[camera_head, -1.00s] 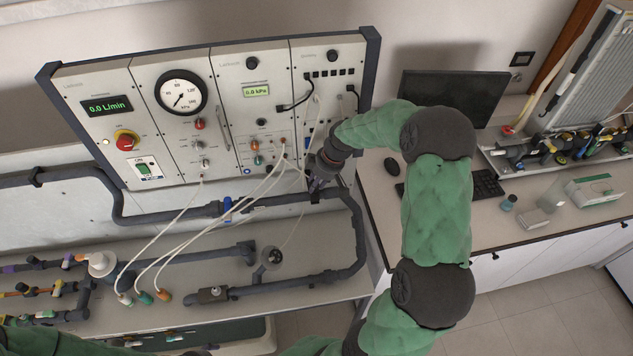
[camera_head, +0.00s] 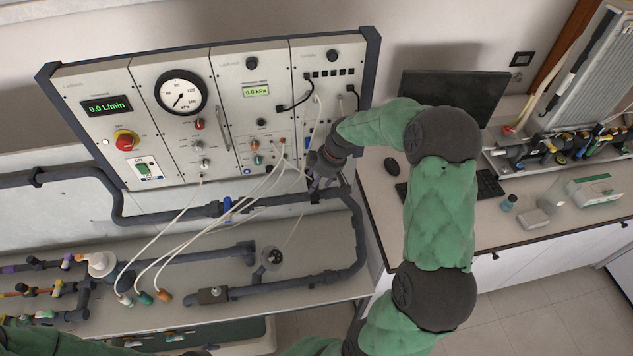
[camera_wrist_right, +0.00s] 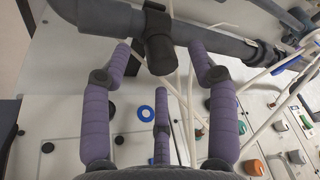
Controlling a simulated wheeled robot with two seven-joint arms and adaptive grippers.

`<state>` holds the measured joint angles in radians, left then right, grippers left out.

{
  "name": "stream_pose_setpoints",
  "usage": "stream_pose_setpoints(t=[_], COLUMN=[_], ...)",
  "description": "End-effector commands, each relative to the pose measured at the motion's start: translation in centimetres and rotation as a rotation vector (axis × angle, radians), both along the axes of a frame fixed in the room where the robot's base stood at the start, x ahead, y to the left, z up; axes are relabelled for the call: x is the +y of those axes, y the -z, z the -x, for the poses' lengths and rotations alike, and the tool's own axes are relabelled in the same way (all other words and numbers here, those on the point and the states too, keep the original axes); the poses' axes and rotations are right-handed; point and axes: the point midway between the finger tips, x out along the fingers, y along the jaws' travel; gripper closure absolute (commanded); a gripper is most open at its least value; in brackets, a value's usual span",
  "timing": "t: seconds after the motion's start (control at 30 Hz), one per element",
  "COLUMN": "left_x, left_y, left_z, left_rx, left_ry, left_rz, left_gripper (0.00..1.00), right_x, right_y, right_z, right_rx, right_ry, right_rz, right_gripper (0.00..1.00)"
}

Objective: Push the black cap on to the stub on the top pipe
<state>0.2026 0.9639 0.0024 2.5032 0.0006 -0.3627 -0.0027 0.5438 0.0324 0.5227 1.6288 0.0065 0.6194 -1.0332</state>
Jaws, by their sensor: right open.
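The top pipe (camera_head: 270,201) is dark grey and runs below the instrument panel. In the right wrist view the pipe (camera_wrist_right: 105,15) crosses the top, with a black collar and short stub (camera_wrist_right: 154,22) on it. A black cap-like piece (camera_wrist_right: 161,56) sits at the stub's end; I cannot tell how far it is seated. My right gripper (camera_head: 317,184) is at the pipe's right part, below the panel. In its wrist view the purple fingers (camera_wrist_right: 160,62) are spread, with the black piece between the two upper tips, not visibly gripped. My left gripper is out of view.
The instrument panel (camera_head: 150,105) stands close behind the right gripper. White tubes (camera_head: 185,212) hang from it to the lower pipework, and some pass near the fingers. A lower pipe (camera_head: 245,290) lies on the bench. A desk with a monitor (camera_head: 452,98) is at right.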

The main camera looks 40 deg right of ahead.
Motion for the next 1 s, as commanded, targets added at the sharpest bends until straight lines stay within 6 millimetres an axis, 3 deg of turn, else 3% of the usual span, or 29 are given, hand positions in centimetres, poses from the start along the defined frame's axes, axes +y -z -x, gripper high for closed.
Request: stream_pose_setpoints(t=[0.3, 0.5, 0.7, 1.0], left_x=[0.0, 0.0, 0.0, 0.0], left_y=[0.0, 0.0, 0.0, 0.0], left_z=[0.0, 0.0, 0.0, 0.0], left_rx=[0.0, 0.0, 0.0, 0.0], left_ry=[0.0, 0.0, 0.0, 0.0], left_rz=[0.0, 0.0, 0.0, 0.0], left_gripper=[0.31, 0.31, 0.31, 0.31], right_x=[-1.1, -1.6, -1.8, -1.8], right_y=[-6.0, -8.7, -10.0, -10.1], right_z=[1.7, 2.6, 3.0, 3.0], right_rx=[-0.003, -0.002, -0.002, 0.0], right_ry=[0.001, 0.001, 0.001, 0.0], right_rz=[0.003, 0.001, 0.001, 0.001], right_gripper=[0.41, 0.41, 0.41, 0.41])
